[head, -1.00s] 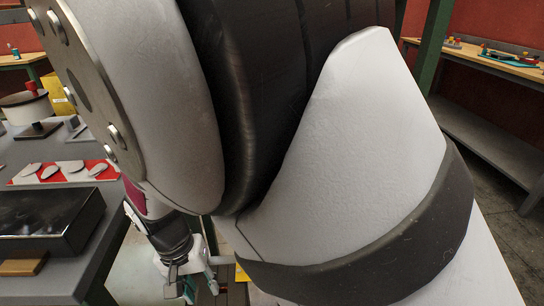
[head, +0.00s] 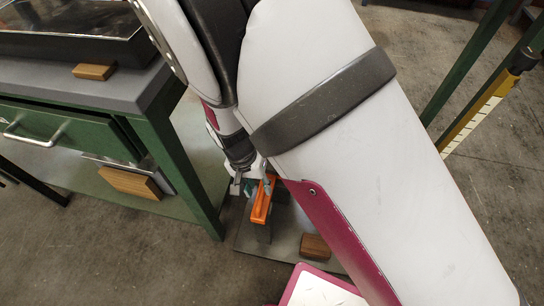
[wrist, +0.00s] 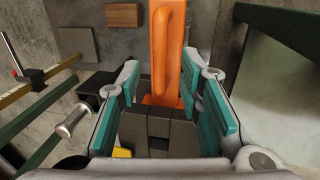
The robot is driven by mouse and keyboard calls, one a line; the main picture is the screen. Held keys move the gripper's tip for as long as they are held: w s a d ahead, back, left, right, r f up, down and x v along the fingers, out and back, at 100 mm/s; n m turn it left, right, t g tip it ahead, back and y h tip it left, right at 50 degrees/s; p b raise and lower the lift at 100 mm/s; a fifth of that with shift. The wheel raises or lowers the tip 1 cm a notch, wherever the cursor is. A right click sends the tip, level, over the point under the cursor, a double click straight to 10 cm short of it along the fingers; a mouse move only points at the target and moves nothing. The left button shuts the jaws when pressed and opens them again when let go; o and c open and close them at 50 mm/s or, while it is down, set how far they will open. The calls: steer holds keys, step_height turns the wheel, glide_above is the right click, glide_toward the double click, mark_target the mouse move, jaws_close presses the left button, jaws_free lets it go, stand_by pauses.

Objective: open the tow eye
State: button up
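An orange part with a long raised loop, which I take to be the tow eye, stands over a dark stand on the floor plate. It shows in the head view (head: 262,203) and in the wrist view (wrist: 167,50). My gripper (head: 250,183) is at its upper end in the head view, partly hidden by my arm. In the wrist view, my gripper (wrist: 160,80) has its teal-padded fingers apart on either side of the orange part. A gap shows at the left pad; the right pad is very close, and I cannot tell whether it touches.
A green workbench (head: 190,180) with a drawer (head: 70,130) stands left of my gripper. A wooden block (head: 315,247) lies on the grey floor plate (head: 285,225). A yellow-marked post (head: 480,110) stands at the right. Open floor lies beyond.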

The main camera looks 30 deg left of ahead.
steer(key=shift+d+f+b, duration=0.2)
steer(key=shift+f+b, duration=0.1)
steer(key=shift+f, duration=0.95)
steer(key=shift+c, duration=0.5)
jaws_close()
steer(key=s+d+p, duration=0.2)
steer(key=s+p, duration=0.1)
steer(key=s, duration=0.7)
steer(key=shift+s+d, duration=0.15)
steer(key=shift+d, duration=0.1)
steer(key=shift+o, duration=0.5)
jaws_free()
steer(key=shift+r, duration=0.1)
